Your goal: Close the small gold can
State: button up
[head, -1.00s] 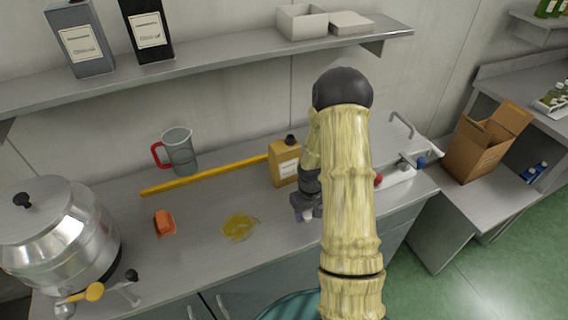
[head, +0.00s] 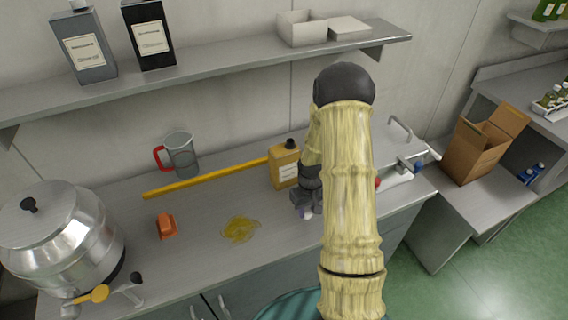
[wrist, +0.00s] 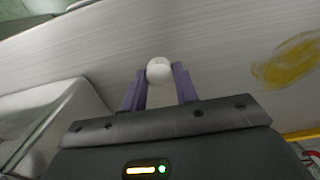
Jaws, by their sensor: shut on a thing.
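The small gold can (head: 285,167) stands upright on the steel counter, with a dark piece at its top; I cannot tell whether this is a cap or an open neck. My gripper (head: 307,208) is just in front of the can and to its right, low over the counter and apart from it. In the wrist view my gripper (wrist: 159,80) has its purple fingers shut on a small white round cap (wrist: 160,71). The can is not in the wrist view.
A yellow oil puddle (head: 240,229) and an orange object (head: 167,226) lie on the counter (head: 200,255). A yellow bar (head: 205,180) lies behind them, near a red-handled jug (head: 181,155). A steel vessel (head: 60,235) stands at left. A shelf (head: 220,68) runs above.

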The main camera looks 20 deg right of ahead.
jog(key=shift+r+p, duration=0.8)
jog(key=shift+r, duration=0.5)
notch_tip(320, 180, up, 6)
jog(key=p, duration=0.4)
jog(key=a+f+b, duration=0.1)
jog(key=a+f, duration=0.2)
jog(key=a, duration=0.1)
jog(key=w+a+f, duration=0.1)
jog(key=a+f, duration=0.2)
jog(key=a, duration=0.2)
jog(key=w+a+f+b, duration=0.1)
jog(key=a+f, duration=0.2)
jog(key=a, duration=0.1)
jog(key=shift+a+f+b, duration=0.3)
jog(key=shift+b, duration=0.05)
jog(key=shift+s, duration=0.15)
